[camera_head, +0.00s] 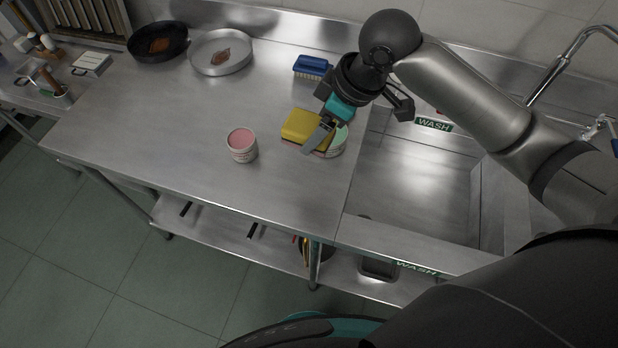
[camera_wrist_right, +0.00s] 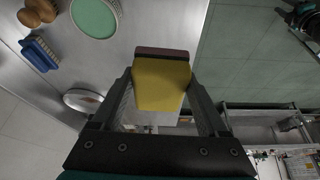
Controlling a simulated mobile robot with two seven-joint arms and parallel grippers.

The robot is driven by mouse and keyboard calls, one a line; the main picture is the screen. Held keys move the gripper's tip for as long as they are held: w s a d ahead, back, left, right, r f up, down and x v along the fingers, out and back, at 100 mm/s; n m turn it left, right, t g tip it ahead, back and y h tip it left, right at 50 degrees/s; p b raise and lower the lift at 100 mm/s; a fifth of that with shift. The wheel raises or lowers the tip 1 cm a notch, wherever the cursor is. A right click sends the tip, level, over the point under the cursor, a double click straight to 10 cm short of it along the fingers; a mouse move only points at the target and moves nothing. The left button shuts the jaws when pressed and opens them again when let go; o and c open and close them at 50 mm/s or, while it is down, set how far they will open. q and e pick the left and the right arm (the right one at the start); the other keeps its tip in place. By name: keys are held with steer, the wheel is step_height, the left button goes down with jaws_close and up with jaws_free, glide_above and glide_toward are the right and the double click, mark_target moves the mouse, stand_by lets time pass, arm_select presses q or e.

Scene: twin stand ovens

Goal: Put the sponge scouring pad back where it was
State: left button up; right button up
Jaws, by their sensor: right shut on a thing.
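The sponge scouring pad (camera_head: 300,124) is a yellow block with a dark reddish scouring side. My right gripper (camera_head: 318,135) is shut on it near the counter's right end, beside the sink. In the right wrist view the sponge (camera_wrist_right: 161,84) sits between the two fingers, its dark side at the far end. The head view does not show clearly whether it touches the counter (camera_head: 190,125). A round container with a pale green top (camera_head: 341,139) is just right of the sponge, partly hidden by my gripper. My left gripper is not in view.
A pink-topped tub (camera_head: 242,145) stands left of the sponge. A blue brush (camera_head: 311,67) lies behind it. A dark pan (camera_head: 157,43) and a light pan (camera_head: 221,52) are at the back left. The sink (camera_head: 418,175) is at right. The counter's front left is clear.

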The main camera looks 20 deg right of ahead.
mark_target(310, 192)
steer(key=shift+s+r+n+p, duration=0.15)
steer(key=shift+n+p, duration=0.25)
steer(key=shift+n, duration=0.1)
arm_select(q)
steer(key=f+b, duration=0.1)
steer(key=b, duration=0.1)
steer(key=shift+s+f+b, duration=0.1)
steer(key=shift+b, duration=0.25)
arm_select(e)
step_height(310, 192, down, 20)
steer(key=shift+f, duration=0.1)
steer(key=o, duration=1.2)
steer(key=shift+f, duration=0.1)
steer(key=shift+s+d+r, duration=0.1)
steer(key=shift+r, duration=0.5)
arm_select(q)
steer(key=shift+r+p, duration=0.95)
arm_select(e)
steer(key=v, duration=1.1)
